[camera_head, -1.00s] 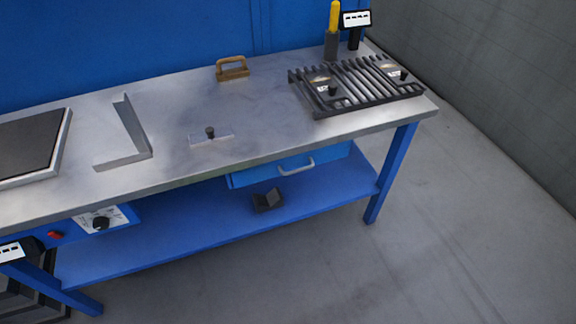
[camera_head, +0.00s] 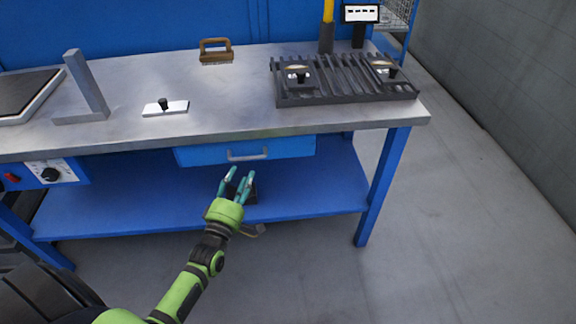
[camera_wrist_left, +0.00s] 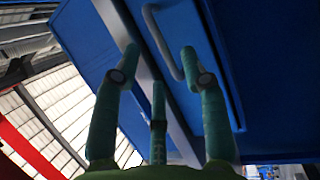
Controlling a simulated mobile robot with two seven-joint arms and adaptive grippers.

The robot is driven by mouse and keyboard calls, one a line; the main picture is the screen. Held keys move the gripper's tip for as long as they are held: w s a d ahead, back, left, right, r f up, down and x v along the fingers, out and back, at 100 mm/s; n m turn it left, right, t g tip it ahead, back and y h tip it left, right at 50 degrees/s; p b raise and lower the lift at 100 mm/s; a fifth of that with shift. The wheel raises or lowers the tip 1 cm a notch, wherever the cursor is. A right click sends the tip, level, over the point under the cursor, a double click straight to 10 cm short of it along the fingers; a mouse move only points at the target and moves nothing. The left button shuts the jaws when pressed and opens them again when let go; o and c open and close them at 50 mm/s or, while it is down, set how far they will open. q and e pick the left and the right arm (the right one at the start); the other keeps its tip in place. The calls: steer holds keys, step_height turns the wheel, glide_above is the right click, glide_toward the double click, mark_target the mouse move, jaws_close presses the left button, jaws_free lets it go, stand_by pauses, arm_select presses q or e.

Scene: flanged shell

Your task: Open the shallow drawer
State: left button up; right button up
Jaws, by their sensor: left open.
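The shallow drawer (camera_head: 285,147) is a blue front under the metal worktop, with a pale bar handle (camera_head: 247,155). It looks closed. My left gripper (camera_head: 238,177) is in front of and just below the handle in the head view, fingers pointing up toward it. The gripper is open and empty. In the left wrist view the handle (camera_wrist_left: 163,45) shows beyond and between the open fingers (camera_wrist_left: 160,75), on the blue drawer front (camera_wrist_left: 205,50). The fingers appear apart from the handle. My right gripper is in neither view.
The worktop (camera_head: 225,90) holds a slatted grate (camera_head: 340,85), a brush (camera_head: 215,50), a metal angle (camera_head: 88,85) and a small knobbed plate (camera_head: 165,107). A dark block on the lower shelf (camera_head: 310,190) is partly hidden behind my gripper. The floor at right is clear.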

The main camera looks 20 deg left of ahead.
mark_target(247, 158)
arm_select(q)
steer(key=x, duration=0.6)
steer(key=shift+w+a+r, duration=0.1)
steer(key=shift+a+r, duration=0.2)
steer(key=shift+a, duration=0.15)
steer(key=shift+w, duration=0.3)
jaws_close()
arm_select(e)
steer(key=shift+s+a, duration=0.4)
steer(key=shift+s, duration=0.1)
